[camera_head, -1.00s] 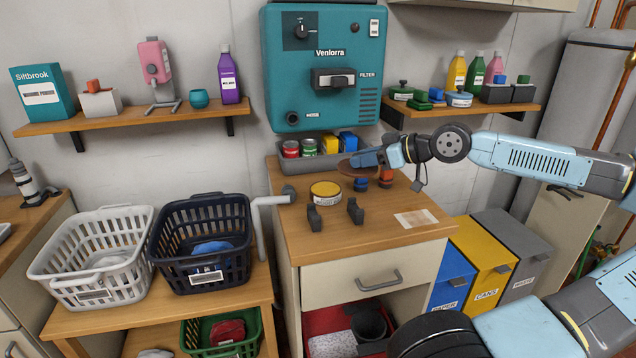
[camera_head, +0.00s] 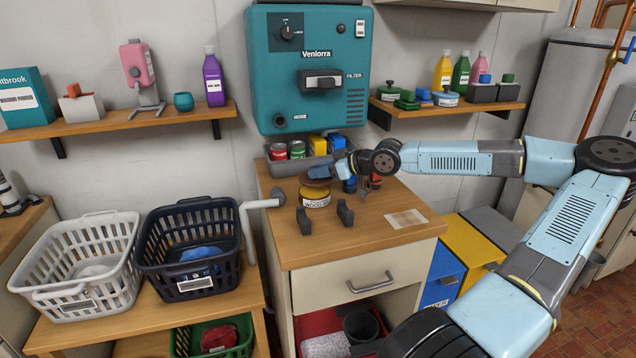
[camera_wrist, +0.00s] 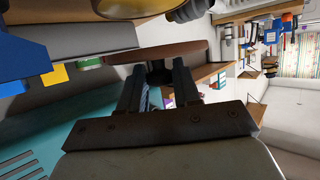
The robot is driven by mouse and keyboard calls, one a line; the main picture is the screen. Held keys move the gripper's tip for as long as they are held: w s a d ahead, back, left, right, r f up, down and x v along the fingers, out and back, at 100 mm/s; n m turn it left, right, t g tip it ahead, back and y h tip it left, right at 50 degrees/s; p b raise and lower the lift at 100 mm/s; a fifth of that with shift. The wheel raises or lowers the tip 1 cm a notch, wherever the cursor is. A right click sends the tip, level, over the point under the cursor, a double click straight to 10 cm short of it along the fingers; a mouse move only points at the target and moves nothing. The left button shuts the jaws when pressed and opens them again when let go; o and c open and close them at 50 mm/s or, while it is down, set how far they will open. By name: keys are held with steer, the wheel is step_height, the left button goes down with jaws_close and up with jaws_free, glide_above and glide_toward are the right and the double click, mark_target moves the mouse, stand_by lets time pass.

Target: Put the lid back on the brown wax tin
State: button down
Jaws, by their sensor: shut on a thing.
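The wax tin (camera_head: 315,198) is a short yellow-banded round tin with a label, standing on the wooden worktop. My gripper (camera_head: 327,176) is shut on the knob of a brown round lid (camera_head: 311,183). In the head view the lid overlaps the top of the tin. In the wrist view the dark knob sits between my two fingers (camera_wrist: 157,88), with the brown lid (camera_wrist: 160,50) beyond them. The tin's open top is mostly hidden in the head view.
Two dark upright blocks (camera_head: 345,213) stand in front of the tin on the worktop (camera_head: 345,245). A grey pipe end (camera_head: 262,203) is at its left. Small blue and red items (camera_head: 350,185) stand to the right. A grey bin of cans (camera_head: 284,167) is behind.

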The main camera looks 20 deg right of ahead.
mark_target(319, 181)
steer(key=shift+w+a+f, duration=0.1)
steer(key=shift+w+f, duration=0.2)
steer(key=shift+f, duration=0.1)
steer(key=shift+w+a+f, duration=0.1)
steer(key=shift+w+f, duration=0.1)
steer(key=shift+f, duration=1.55)
steer(key=c, duration=0.8)
jaws_free()
steer(key=shift+s, duration=0.1)
steer(key=shift+v, duration=6)
